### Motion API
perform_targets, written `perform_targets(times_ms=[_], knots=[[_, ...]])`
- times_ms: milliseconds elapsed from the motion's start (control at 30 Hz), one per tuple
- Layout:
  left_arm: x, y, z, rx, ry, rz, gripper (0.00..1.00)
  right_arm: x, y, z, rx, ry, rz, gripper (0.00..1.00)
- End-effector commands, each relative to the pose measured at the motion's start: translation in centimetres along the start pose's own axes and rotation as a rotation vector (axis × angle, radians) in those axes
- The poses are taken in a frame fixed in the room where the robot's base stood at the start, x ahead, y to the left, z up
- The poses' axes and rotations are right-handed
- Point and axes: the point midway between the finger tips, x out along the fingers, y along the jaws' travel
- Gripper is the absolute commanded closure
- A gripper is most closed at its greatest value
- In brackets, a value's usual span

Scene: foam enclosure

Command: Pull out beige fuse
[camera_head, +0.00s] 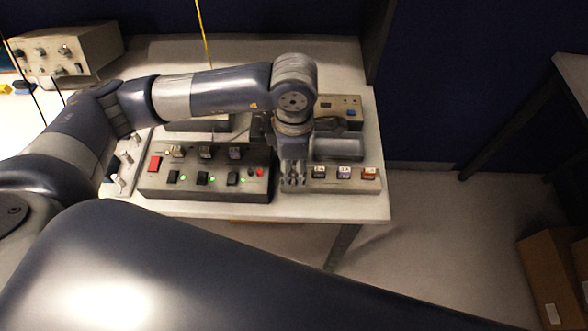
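The dark panel (210,184) lies on the white table, with a small beige piece (177,152) at its upper left that looks like the beige fuse. A grey piece (205,152) and a purplish piece (235,152) sit in the same row. My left gripper (293,184) points down at the left end of a grey strip, right of the dark panel and well away from the beige piece. Its fingers are small and dark here, and I cannot tell whether they are open or hold anything. My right gripper is out of view.
The grey strip (330,185) carries small blocks, one of them orange (369,173). A red switch (154,163) and black switches with green lights are on the dark panel. A beige instrument box (70,50) stands at the back left. Cardboard boxes (550,270) are at the lower right.

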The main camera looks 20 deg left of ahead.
Motion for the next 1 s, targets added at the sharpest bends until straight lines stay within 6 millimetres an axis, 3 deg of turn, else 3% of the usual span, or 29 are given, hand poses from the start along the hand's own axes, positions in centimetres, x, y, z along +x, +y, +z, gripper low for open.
perform_targets(times_ms=[700,900,1000], knots=[[0.01,0.0,-0.02,0.0,0.001,0.0,0.6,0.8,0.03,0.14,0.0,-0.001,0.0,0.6],[0.01,0.0,-0.01,0.0,0.0,0.0,1.0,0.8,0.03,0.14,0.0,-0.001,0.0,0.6],[0.02,0.0,-0.01,0.0,0.0,0.0,1.0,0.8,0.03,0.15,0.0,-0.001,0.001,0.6]])
